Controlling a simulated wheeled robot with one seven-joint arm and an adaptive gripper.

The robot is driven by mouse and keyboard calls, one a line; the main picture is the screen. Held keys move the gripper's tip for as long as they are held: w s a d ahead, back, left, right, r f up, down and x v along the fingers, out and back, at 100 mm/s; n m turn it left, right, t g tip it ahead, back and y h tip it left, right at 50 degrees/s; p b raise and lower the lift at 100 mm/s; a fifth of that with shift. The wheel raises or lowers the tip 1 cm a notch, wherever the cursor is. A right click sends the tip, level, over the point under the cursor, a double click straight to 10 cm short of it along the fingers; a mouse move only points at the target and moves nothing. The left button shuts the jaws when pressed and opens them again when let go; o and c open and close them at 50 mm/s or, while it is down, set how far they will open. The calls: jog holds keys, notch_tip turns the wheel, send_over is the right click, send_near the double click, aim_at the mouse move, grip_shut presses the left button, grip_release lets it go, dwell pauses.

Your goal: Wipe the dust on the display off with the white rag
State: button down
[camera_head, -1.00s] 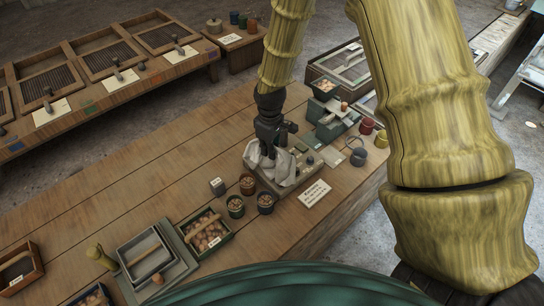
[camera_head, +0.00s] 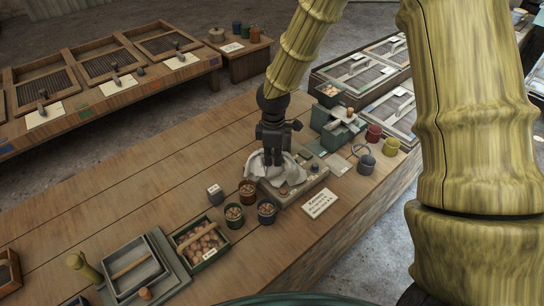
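A grey-green boxy device (camera_head: 313,176) with small knobs on its top sits near the right edge of the wooden table. The crumpled white rag (camera_head: 286,176) lies over the left part of the device's top. My dark gripper (camera_head: 272,164) points down into the rag, and the rag bunches around its fingers. The fingertips are hidden in the cloth, but the gripper appears shut on the rag. The display is not clearly visible; the rag and gripper cover part of the device's top. I cannot make out any dust.
Several small pots, one of them a brown pot (camera_head: 247,190), stand just left of and in front of the device. A label card (camera_head: 319,203) lies at its front right. A grey-green machine (camera_head: 337,124) and coloured cups stand behind.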

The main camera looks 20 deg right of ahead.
aim_at(284, 175)
jog(key=shift+f+b, duration=1.3)
jog(key=shift+f, duration=2.1)
jog(key=c, duration=0.6)
grip_release()
jog(key=shift+c, duration=0.2)
jog(key=shift+f, duration=0.1)
jog(key=shift+f, duration=0.5)
jog(key=shift+s, duration=0.25)
jog(key=c, duration=1.1)
jog(key=shift+w, duration=0.15)
grip_shut()
